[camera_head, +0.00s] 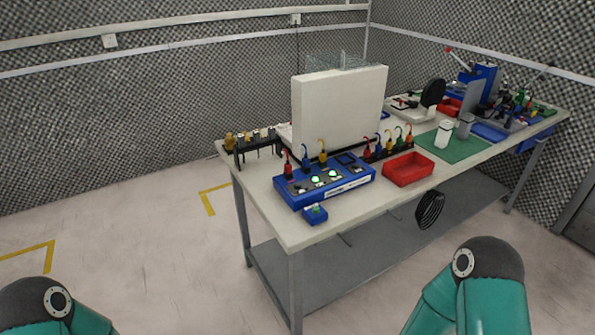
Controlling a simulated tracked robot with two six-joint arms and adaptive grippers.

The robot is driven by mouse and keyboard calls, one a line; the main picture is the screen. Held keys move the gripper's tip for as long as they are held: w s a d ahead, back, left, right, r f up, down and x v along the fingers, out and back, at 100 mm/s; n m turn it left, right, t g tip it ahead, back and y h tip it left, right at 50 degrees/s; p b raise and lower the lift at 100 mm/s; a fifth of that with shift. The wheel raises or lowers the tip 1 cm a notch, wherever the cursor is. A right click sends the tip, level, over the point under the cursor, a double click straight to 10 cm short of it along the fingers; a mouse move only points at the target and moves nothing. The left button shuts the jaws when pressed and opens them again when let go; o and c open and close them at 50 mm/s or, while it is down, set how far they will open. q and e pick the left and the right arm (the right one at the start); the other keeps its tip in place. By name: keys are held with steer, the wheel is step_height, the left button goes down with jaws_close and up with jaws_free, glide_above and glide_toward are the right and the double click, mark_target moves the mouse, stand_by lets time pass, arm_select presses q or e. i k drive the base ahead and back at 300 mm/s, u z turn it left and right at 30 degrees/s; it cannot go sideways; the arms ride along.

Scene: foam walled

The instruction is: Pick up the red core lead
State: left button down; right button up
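A red lead (288,162) stands upright at the left end of a blue test box (325,190) on the workbench. Another red lead (367,149) stands at the left end of a dark rack behind the box. I cannot tell which of the two is the red core lead. Blue and yellow leads also stand at the box, and several leads of other colours stand in the rack. Only teal links of my two arms show at the bottom left and bottom right. Neither gripper is in view, and both arms are apart from the bench.
The workbench (262,187) bears a tall white panel (338,108), a red tray (408,169), a small blue box (314,214) and a green mat (462,150). A black coil (430,209) hangs at the front edge. The floor before the bench is clear.

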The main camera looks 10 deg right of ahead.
mark_target(288, 166)
steer(key=u, duration=0.1)
steer(key=i, duration=0.9)
steer(key=z, duration=0.05)
